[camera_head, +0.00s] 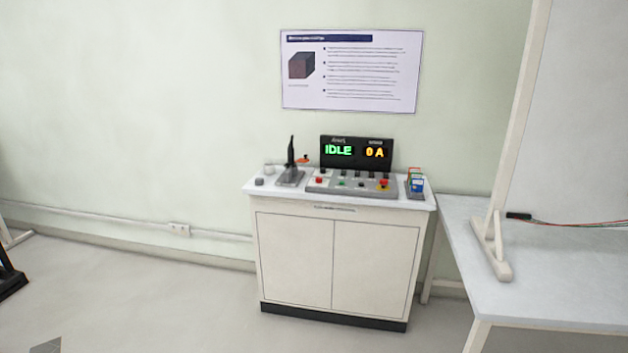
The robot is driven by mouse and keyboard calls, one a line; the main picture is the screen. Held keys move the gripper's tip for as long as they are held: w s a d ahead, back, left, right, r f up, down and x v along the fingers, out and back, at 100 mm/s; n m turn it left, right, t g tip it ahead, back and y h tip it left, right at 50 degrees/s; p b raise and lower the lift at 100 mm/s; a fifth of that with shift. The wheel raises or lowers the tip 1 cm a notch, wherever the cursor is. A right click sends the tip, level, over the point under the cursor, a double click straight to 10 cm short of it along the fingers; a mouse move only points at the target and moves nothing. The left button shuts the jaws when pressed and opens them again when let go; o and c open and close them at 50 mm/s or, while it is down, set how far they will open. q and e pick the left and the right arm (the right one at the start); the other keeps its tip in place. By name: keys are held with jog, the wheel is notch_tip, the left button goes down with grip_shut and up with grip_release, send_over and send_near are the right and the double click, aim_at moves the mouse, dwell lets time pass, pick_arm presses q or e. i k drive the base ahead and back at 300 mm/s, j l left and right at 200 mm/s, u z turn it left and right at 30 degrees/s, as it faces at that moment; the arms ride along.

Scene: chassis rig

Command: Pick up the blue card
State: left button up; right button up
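A small blue card (418,185) shows at the right end of the white cabinet's top, in or against a small dark grey holder (414,195). Something green and reddish shows just behind the card, too small to tell apart. Neither my left nor my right gripper shows in the head view, and the cabinet stands some way off across the floor.
The white cabinet (335,255) carries a control panel (350,183) with buttons, a display (356,153) reading IDLE and 0 A, and a black lever (291,160). A table (560,280) with a white upright frame (508,150) stands at right. Floor before the cabinet is clear.

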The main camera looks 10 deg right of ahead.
aim_at(417, 183)
jog(key=i+j+z, duration=0.15)
jog(key=i, duration=0.5)
jog(key=i+j+z, duration=0.2)
jog(key=i, duration=0.45)
jog(key=i+z, duration=0.25)
jog(key=z, duration=0.15)
jog(key=i+j+z, duration=0.2)
jog(key=z, duration=0.2)
jog(key=i+j+z, duration=0.2)
jog(key=z, duration=0.2)
jog(key=i+j+z, duration=0.15)
jog(key=j+z, duration=0.25)
jog(key=i+j+z, duration=0.15)
jog(key=z, duration=0.25)
jog(key=i+j+z, duration=0.1)
jog(key=j+z, duration=0.35)
jog(key=j, duration=0.35)
